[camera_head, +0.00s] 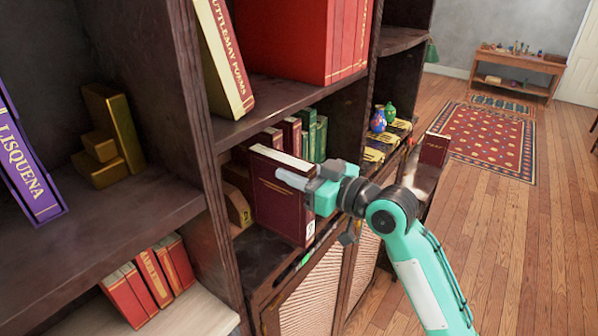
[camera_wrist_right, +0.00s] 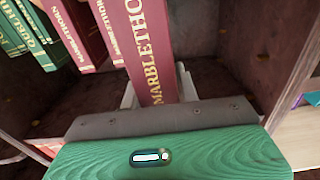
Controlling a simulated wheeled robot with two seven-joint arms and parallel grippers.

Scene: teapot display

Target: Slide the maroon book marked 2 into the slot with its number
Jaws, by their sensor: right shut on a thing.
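The maroon book (camera_head: 277,203) is upright in front of the middle shelf bay, with a small white mark low on its spine that looks like a 2. My right gripper (camera_head: 292,177) is shut on its upper part. In the right wrist view its spine reads MARBLETHORN (camera_wrist_right: 149,50) and stands between the pale fingers. Other maroon books (camera_head: 291,134) stand on the shelf behind it; in the right wrist view similar maroon books (camera_wrist_right: 72,32) stand to its left. The slot itself is hidden behind the held book or cannot be made out. My left gripper is not in view.
Green books (camera_head: 314,137) stand right of the maroon row. A wooden bookend (camera_head: 238,207) is left of the held book. Another maroon book (camera_head: 434,149) stands further right, near small vases (camera_head: 378,119). A dark shelf upright (camera_head: 213,170) borders the bay at left.

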